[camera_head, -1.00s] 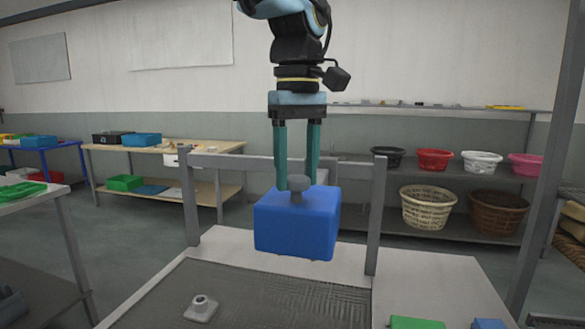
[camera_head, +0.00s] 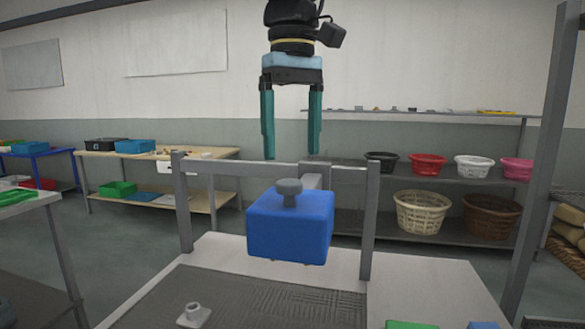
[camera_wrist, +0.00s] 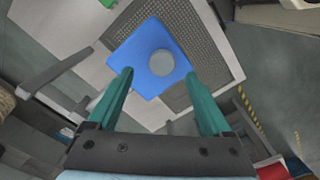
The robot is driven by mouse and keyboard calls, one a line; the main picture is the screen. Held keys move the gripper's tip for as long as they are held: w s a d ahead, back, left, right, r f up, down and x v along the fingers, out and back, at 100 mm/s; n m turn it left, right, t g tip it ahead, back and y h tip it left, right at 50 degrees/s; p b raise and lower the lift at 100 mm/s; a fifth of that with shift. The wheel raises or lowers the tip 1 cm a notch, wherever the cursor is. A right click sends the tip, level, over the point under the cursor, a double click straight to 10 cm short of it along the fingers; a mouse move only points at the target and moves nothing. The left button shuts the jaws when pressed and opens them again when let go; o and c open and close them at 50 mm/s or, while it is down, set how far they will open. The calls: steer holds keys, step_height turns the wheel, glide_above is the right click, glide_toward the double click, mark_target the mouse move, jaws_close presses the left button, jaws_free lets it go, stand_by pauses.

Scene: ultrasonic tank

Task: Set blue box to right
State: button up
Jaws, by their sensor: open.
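The blue box (camera_head: 290,233) has a grey round knob (camera_head: 289,188) on top. It is at the grey frame around the tank; whether it hangs there or rests on something is hidden. My gripper (camera_head: 290,155) is open and empty, above the knob and apart from it, fingers pointing down. In the wrist view the blue box (camera_wrist: 142,57) and its round knob (camera_wrist: 160,62) show beyond the two teal fingers (camera_wrist: 163,90), with nothing between the fingertips.
A grey frame bar (camera_head: 345,174) with two posts stands by the box. A textured dark tank surface (camera_head: 250,298) lies in front, with a small grey fitting (camera_head: 194,316) on it. A green item (camera_head: 410,324) and a blue item (camera_head: 483,325) are at the front right.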

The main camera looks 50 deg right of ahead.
step_height(320, 180, up, 5)
steer(key=shift+r, duration=0.1)
stand_by(0.7)
steer(key=w+a+f+n, duration=0.1)
steer(key=w+a+f, duration=0.75)
steer(key=w, duration=0.25)
steer(key=w+a+f, duration=0.8)
steer(key=w+f, duration=0.1)
steer(key=w, duration=0.2)
steer(key=a+f, duration=0.5)
steer(key=a, duration=0.4)
steer(key=s+a+f+t, duration=0.1)
steer(key=a+f, duration=0.4)
steer(key=a, duration=0.3)
steer(key=s+a+f+n, duration=0.1)
steer(key=a+f, duration=0.5)
steer(key=a, duration=0.3)
steer(key=shift+a+t, duration=0.3)
steer(key=shift+a, duration=0.05)
